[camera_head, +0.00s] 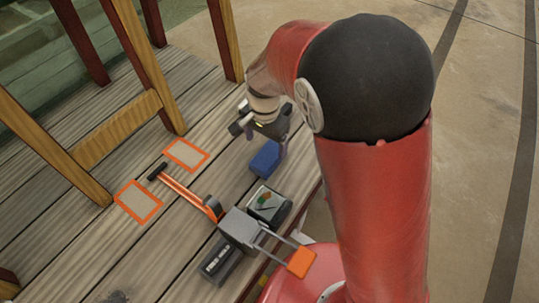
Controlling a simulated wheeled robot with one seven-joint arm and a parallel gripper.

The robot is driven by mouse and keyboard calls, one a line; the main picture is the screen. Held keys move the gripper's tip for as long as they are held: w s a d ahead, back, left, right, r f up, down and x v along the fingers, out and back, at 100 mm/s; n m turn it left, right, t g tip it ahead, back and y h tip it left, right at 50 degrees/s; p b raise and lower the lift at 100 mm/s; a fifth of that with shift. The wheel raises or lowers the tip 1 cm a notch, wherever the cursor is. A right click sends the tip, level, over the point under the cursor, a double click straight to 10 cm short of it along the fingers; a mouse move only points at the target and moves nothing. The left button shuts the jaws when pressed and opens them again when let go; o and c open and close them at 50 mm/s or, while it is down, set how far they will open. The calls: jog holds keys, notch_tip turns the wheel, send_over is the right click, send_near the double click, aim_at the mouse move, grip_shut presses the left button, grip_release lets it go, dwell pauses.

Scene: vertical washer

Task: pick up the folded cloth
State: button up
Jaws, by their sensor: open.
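A small blue folded thing (265,159), which looks like the folded cloth, lies on the wooden deck near its right edge. My gripper (274,142) is just above and beside the blue thing, pointing down, with its jaws open. One finger shows at the right side of the blue thing; the other is hard to make out. I cannot tell whether the fingers touch it. My red arm with its black joint fills the right of the view.
On the deck (85,245) nearby lie an orange-handled tool (186,191), a grey box (239,227), a dark case (268,206) and a black box (220,262). Two orange-edged squares (139,201) (186,153) lie left. Wooden chair legs (225,40) stand behind. Paved floor is right.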

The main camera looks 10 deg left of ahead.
aim_at(268, 155)
jog(key=f, duration=0.2)
jog(key=f+b, duration=0.1)
jog(key=f, duration=0.4)
jog(key=shift+w+d+b, duration=0.15)
jog(key=shift+d+b, duration=0.2)
jog(key=shift+b, duration=0.05)
jog(key=shift+r, duration=0.1)
jog(key=c, duration=1.1)
jog(key=shift+r, duration=0.1)
notch_tip(268, 155, up, 20)
jog(key=p, duration=0.4)
